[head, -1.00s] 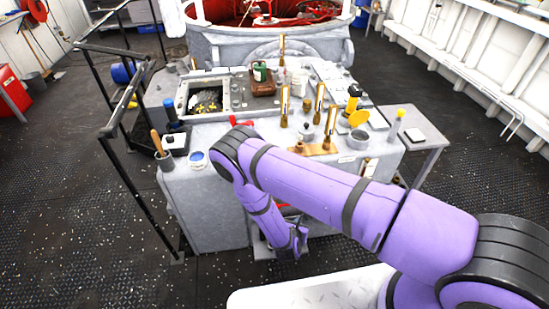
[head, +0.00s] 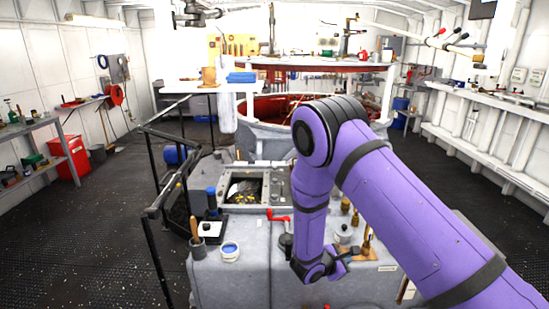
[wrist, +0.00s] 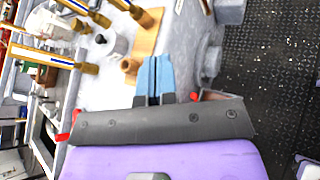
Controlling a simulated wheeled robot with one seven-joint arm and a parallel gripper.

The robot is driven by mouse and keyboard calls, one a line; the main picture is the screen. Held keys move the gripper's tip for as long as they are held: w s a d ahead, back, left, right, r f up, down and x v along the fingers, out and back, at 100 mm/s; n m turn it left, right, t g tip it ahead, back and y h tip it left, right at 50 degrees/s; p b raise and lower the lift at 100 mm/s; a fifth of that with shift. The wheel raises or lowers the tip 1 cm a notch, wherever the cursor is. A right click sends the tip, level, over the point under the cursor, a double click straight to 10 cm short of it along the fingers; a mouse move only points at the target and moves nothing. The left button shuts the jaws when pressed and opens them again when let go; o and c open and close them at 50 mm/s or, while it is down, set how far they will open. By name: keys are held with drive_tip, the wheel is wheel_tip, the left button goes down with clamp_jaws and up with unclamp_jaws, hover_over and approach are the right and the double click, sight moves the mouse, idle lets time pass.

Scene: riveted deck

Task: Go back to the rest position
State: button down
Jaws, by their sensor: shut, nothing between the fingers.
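My purple arm (head: 385,185) reaches in from the lower right and bends at a dark elbow joint, with the forearm hanging down in front of the grey workbench (head: 240,275). My gripper (head: 343,264) is at the lower end of it, near the bench's front edge, partly hidden and small in the head view. In the wrist view, the two blue fingers of my gripper (wrist: 154,78) lie side by side, shut and empty. They point at the bench top beside a wooden block (wrist: 148,35).
Brass-handled tools (head: 366,242) stand close to my gripper. A red lever (head: 278,215), a blue-topped pot (head: 230,251) and a cup with a wooden handle (head: 197,247) are on the bench. A black railing (head: 160,250) runs along its left. Dark floor (head: 75,225) is clear at left.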

drive_tip(key=s+d+r+m+g+y, duration=0.1)
drive_tip(key=s+d+r+m+g, duration=0.2)
drive_tip(key=r, duration=0.7)
drive_tip(key=s+d+r+m+g+y, duration=0.1)
drive_tip(key=s+d+r+m, duration=0.3)
drive_tip(key=r, duration=0.5)
drive_tip(key=s+d+r+m+g+y, duration=0.1)
drive_tip(key=s+d+r+m+g, duration=0.3)
drive_tip(key=r, duration=0.6)
drive_tip(key=s+a+r+m+t+y, duration=0.1)
drive_tip(key=s+r+m+t+y, duration=0.2)
drive_tip(key=s+r, duration=0.4)
drive_tip(key=s+a+r+m+t+y, duration=0.1)
drive_tip(key=s+r+m+t+y, duration=0.2)
drive_tip(key=s, duration=1.2)
wheel_tip(320, 180, up, 6)
drive_tip(key=m+y, duration=0.2)
drive_tip(key=shift+s+a+f+m, duration=0.2)
drive_tip(key=shift+s+a+m, duration=0.1)
drive_tip(key=shift+a+m, duration=0.1)
